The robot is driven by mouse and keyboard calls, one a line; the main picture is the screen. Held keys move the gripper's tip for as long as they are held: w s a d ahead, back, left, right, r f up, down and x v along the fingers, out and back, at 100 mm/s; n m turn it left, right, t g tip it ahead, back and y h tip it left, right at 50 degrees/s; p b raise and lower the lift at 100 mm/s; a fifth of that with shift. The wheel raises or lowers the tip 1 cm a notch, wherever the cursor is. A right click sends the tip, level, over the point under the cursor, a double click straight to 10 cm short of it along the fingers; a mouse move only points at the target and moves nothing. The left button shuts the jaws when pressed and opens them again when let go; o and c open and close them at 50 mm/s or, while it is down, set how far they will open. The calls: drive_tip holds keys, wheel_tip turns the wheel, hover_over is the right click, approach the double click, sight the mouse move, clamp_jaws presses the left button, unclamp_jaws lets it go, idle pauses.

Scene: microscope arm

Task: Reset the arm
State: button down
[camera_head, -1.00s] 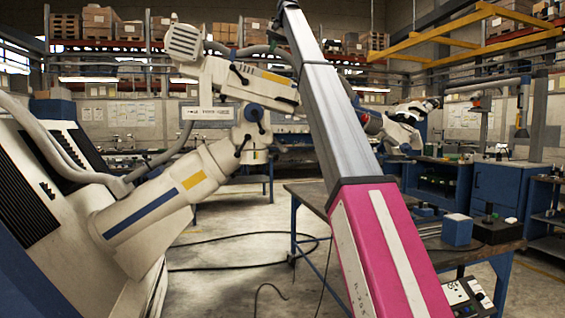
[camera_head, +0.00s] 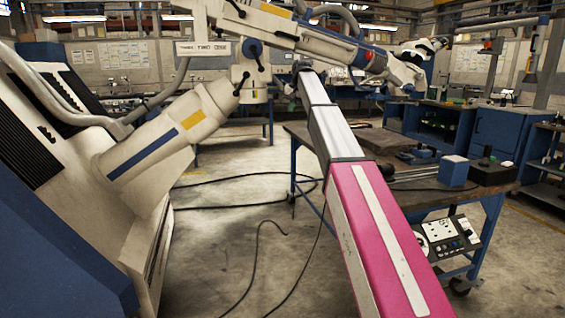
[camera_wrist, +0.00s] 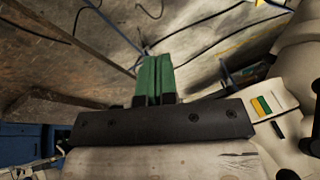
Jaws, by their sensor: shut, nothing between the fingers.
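The large white jointed arm (camera_head: 285,28) rises from its white-and-blue base at the left.
A work table (camera_head: 420,195) at the right carries a blue box (camera_head: 453,171) and a dark block (camera_head: 492,172); a control unit (camera_head: 448,237) hangs below. Dark cables (camera_head: 245,180) lie on the concrete floor. Open floor lies between the base and the table.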

drive_tip(key=s+d+f+h, duration=0.1)
drive_tip(key=s+d+f, duration=0.35)
drive_tip(key=f, duration=0.75)
drive_tip(key=s+d+f+g, duration=0.1)
drive_tip(key=s+f, duration=0.7)
drive_tip(key=f, duration=0.4)
drive_tip(key=s+d+f+h, duration=0.1)
drive_tip(key=s+d+f, duration=0.35)
drive_tip(key=f, duration=0.75)
drive_tip(key=s+d+f, duration=0.1)
drive_tip(key=s+f, duration=0.5)
drive_tip(key=s, duration=0.3)
drive_tip(key=s+d+f+g, duration=0.1)
drive_tip(key=s+d+f, duration=0.1)
drive_tip(key=s+f, duration=0.5)
drive_tip(key=s+d+f+g, duration=0.1)
drive_tip(key=s+f, duration=0.5)
drive_tip(key=s, duration=0.6)
drive_tip(key=shift+s+d+f+h, duration=0.25)
drive_tip(key=shift+s+d+h, duration=0.15)
drive_tip(key=shift+d, duration=0.1)
